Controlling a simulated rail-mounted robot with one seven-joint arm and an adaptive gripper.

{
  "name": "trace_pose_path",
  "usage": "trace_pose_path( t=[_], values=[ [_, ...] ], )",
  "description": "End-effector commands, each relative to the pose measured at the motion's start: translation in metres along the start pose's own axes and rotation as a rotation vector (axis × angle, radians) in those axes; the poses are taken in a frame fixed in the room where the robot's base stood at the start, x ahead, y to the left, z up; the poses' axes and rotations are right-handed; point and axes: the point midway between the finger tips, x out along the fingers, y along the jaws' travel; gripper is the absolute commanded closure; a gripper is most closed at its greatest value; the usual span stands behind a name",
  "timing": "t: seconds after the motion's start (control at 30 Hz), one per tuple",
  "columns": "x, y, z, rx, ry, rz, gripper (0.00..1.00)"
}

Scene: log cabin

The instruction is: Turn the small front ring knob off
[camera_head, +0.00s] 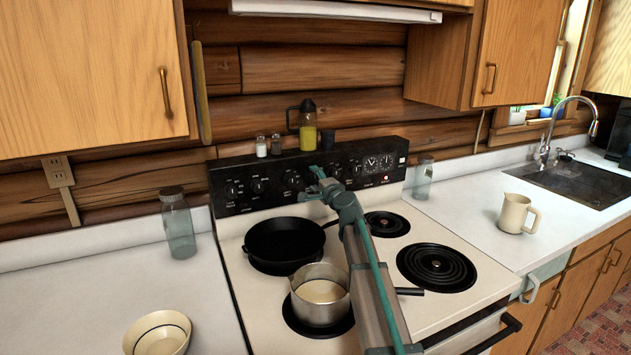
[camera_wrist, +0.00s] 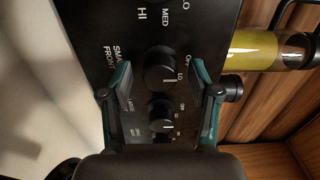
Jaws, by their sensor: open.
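The stove's black control panel (camera_head: 245,190) carries a row of black knobs. In the wrist view, a round black knob (camera_wrist: 160,72) has markings around it and "SMALL FRONT" printed beside it. Its white pointer mark is visible, but I cannot tell its exact setting. My gripper (camera_wrist: 162,76) is open, with one finger on each side of this knob and visible gaps between. A second knob (camera_wrist: 162,115) shows between the fingers, nearer the palm side of the picture. In the head view, my gripper (camera_head: 318,178) is at the middle of the panel and hides part of it.
A black skillet (camera_head: 276,243) and a saucepan (camera_head: 322,292) stand on the left burners, beside my arm. The right burners (camera_head: 436,267) are bare. Shakers (camera_head: 261,147) and a bottle of yellow liquid (camera_head: 307,130) stand atop the panel. A red light (camera_head: 385,178) shows on the panel.

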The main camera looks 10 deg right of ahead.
Motion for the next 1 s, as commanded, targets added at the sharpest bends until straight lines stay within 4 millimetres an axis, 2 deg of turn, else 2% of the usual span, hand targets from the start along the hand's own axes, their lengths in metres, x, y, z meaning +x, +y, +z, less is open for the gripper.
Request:
trace_pose_path(
  t=[0.27,0.47,0.8,1.0],
  values=[
    [-0.013,0.0,0.0,0.001,0.001,0.0,0.39],
    [-0.043,0.0,0.0,0.0,0.002,-0.001,0.39],
    [-0.106,0.0,0.001,0.0,0.001,-0.001,0.39],
    [-0.12,0.0,0.001,0.0,-0.001,0.0,0.39]
  ],
)
